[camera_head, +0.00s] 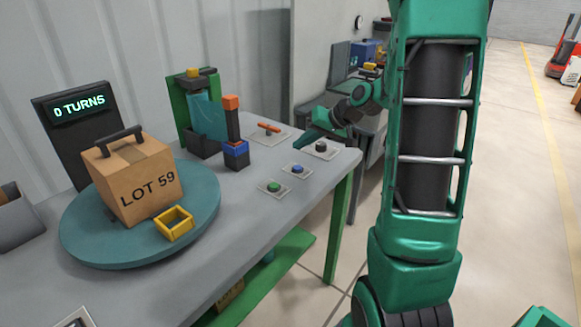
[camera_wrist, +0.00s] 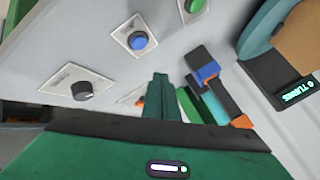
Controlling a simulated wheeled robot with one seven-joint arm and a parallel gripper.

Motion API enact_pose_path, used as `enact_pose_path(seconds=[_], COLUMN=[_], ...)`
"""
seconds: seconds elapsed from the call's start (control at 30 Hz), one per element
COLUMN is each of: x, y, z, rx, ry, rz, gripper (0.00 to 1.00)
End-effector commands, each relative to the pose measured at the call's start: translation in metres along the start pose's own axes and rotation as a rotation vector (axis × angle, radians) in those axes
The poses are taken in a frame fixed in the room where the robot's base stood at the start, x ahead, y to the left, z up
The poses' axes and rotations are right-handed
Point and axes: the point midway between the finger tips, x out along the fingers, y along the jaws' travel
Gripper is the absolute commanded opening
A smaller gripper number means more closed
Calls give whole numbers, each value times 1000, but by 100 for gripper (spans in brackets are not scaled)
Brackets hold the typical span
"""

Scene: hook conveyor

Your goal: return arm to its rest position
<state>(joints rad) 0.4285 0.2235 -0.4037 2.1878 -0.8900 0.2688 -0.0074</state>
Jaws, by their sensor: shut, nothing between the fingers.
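My gripper (camera_head: 308,143) is over the right end of the grey table (camera_head: 225,262) in the head view, near a black knob (camera_head: 321,147) on a white plate. Its fingers are together and hold nothing. In the wrist view my gripper (camera_wrist: 160,78) shows as two green fingers pressed side by side, with the black knob (camera_wrist: 82,91) to the left. The fingers partly cover the orange handle, and I cannot tell their height above the table. My arm stretches out from the green column at the right.
A blue button (camera_head: 297,169), a green button (camera_head: 273,187) and an orange handle (camera_head: 269,127) are close by. A clamp-like fixture (camera_head: 205,115) stands behind. A turntable (camera_head: 85,245) carries a LOT 59 box (camera_head: 140,190) and a yellow frame (camera_head: 174,223). Open floor lies right.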

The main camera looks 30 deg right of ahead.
Motion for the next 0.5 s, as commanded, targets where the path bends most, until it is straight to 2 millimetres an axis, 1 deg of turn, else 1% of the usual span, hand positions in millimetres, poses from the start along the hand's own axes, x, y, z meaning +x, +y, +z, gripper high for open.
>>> enact_pose_path(seconds=[0.23, 0.33, 0.43, 0.47, 0.5], x=[0, -4, -14, -19, -26], y=[0, -2, -6, -7, -8], z=[0, 6, 22, 29, 40], rx=[0, -4, -8, -10, -11], ry=[-1, -14, -53, -70, -95], rz=[1, 16, 58, 76, 104], gripper=[0, 0, 0, 0, 0])
